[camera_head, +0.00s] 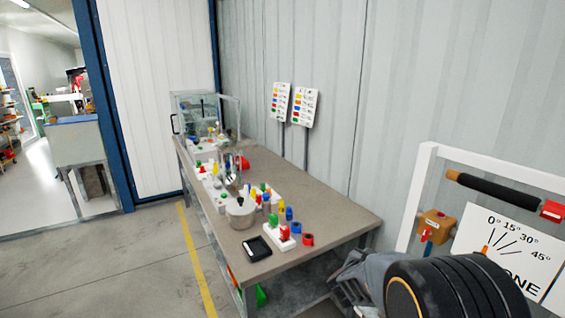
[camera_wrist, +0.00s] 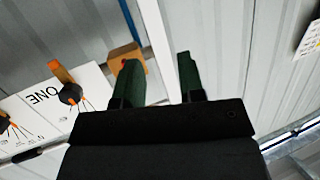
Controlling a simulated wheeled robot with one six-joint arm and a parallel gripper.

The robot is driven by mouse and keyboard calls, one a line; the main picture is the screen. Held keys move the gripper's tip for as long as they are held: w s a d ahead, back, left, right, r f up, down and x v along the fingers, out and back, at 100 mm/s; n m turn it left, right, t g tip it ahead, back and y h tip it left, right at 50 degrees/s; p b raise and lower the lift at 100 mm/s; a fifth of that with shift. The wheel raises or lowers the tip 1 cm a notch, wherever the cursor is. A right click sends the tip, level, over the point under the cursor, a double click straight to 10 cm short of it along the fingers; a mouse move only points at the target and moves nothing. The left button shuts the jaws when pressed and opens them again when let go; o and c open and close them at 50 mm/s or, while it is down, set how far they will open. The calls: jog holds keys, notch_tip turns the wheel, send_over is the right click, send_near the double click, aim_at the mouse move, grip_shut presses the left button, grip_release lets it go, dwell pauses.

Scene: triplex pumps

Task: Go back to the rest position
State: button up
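My gripper (camera_wrist: 158,68) shows in the wrist view with its two dark green fingers apart and nothing between them. Behind the fingers are a white frame post and the grey corrugated wall. My dark arm fills the lower right of the head view, in front of the white angle panel (camera_head: 520,240). In the wrist view this panel (camera_wrist: 75,85) lies left of the fingers, with an orange-and-black knob (camera_wrist: 68,88). A brass-coloured block (camera_wrist: 124,56) is partly hidden behind the left finger. It also shows in the head view (camera_head: 436,222).
A long workbench (camera_head: 340,208) stands along the wall with coloured fittings, a metal pot (camera_head: 240,214) and a black tray (camera_head: 257,248). Two label boards (camera_head: 304,107) stand behind it. A white frame (camera_head: 500,170) carries a black bar (camera_head: 505,191). The floor left of the yellow line (camera_head: 195,260) is clear.

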jog(key=a+f+n+y, duration=0.3)
jog(key=a+y, duration=0.4)
jog(key=s+a+n+g+y, duration=0.45)
jog(key=s+a, duration=0.25)
jog(key=s, duration=0.2)
jog(key=s+d+r+n+g+p, duration=0.1)
jog(key=s+r, duration=0.3)
jog(key=s, duration=0.2)
jog(key=s+d+r+n+g+h+p, duration=0.1)
jog(key=s+r, duration=0.3)
jog(key=s, duration=0.3)
jog(key=shift+s+d+n+g, duration=0.15)
jog(key=shift+d+n+g, duration=0.1)
jog(key=shift+n+g, duration=0.1)
jog(key=shift+d, duration=0.1)
